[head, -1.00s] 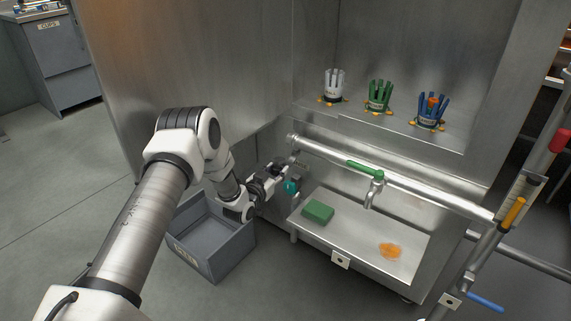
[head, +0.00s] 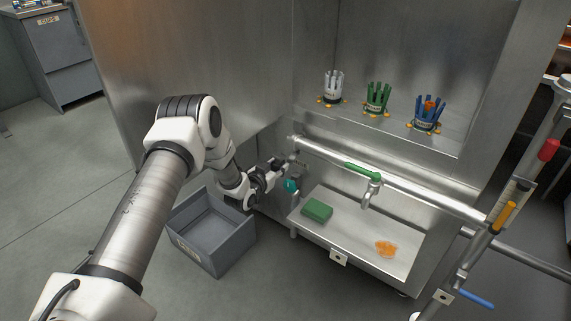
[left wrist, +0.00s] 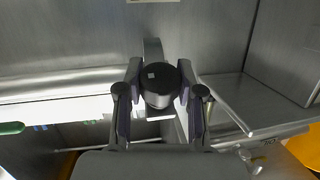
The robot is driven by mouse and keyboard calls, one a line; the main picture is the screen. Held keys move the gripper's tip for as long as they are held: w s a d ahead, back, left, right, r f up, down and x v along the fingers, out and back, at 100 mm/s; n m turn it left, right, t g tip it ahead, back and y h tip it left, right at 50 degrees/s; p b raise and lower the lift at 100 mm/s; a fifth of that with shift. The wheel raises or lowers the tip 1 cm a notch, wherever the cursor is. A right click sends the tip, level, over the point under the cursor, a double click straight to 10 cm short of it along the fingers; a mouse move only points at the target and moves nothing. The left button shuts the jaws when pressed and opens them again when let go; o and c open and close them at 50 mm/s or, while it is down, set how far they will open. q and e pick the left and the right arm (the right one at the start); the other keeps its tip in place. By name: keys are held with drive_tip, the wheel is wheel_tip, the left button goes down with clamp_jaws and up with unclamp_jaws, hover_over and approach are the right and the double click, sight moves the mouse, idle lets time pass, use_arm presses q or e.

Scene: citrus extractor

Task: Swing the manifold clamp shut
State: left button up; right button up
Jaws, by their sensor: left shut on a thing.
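The manifold is a horizontal steel pipe (head: 420,194) with a green-handled tap (head: 365,172), across the front of the steel machine. My left gripper (head: 282,163) is at the pipe's left end. In the left wrist view my left gripper (left wrist: 160,92) is shut on a dark round knob (left wrist: 160,78) on a short grey bar, seemingly the clamp's handle. The fingers sit on both sides of the knob. In the head view the gripper and arm cover most of the clamp, so how far it is swung cannot be told. My right gripper is not in view.
A teal knob (head: 291,185) is just below the gripper. A grey bin (head: 228,250) stands on the floor under my left arm. A steel tray (head: 345,232) holds a green block (head: 317,210) and orange pulp (head: 386,249). Cups with upright prongs stand on the ledge above.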

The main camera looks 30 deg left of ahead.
use_arm(q)
drive_tip(key=shift+w+r+g+p, duration=0.1)
drive_tip(key=shift+r+g+p, duration=0.4)
drive_tip(key=shift+r+p, duration=0.5)
drive_tip(key=shift+f, duration=0.35)
